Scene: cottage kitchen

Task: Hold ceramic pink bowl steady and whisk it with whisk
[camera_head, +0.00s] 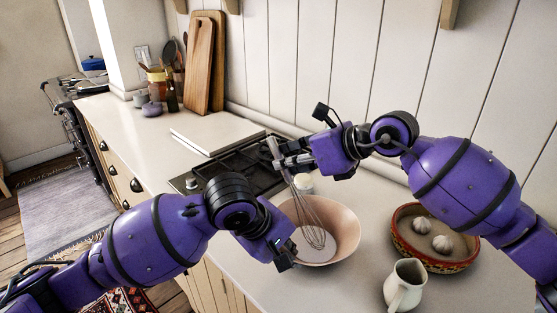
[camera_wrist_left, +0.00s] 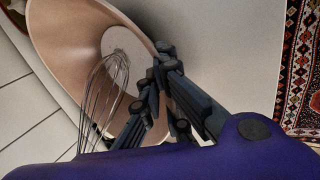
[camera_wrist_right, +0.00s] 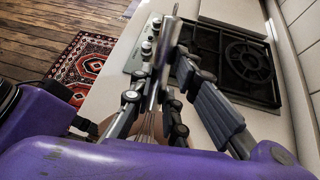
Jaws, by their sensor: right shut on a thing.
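The pink bowl (camera_head: 346,226) stands upright on the counter, its pale inside facing up. The whisk (camera_head: 312,222) is tilted, its wire end inside the bowl, near or touching the bottom; I cannot tell which. My right gripper (camera_head: 279,161) is shut on the whisk's handle, above and behind the bowl. The handle runs between its fingers in the right wrist view (camera_wrist_right: 166,60). My left gripper (camera_head: 286,260) is at the bowl's near left rim. In the left wrist view its fingertips (camera_wrist_left: 155,78) are at the bowl wall (camera_wrist_left: 62,40); whether they pinch it is unclear.
A patterned bowl (camera_head: 402,246) with garlic bulbs and a cream jug (camera_head: 404,284) stand right of the pink bowl. A small white jar (camera_head: 304,184) is close behind it. The hob (camera_head: 228,166) lies behind left. Cutting boards (camera_head: 205,62) lean on the wall.

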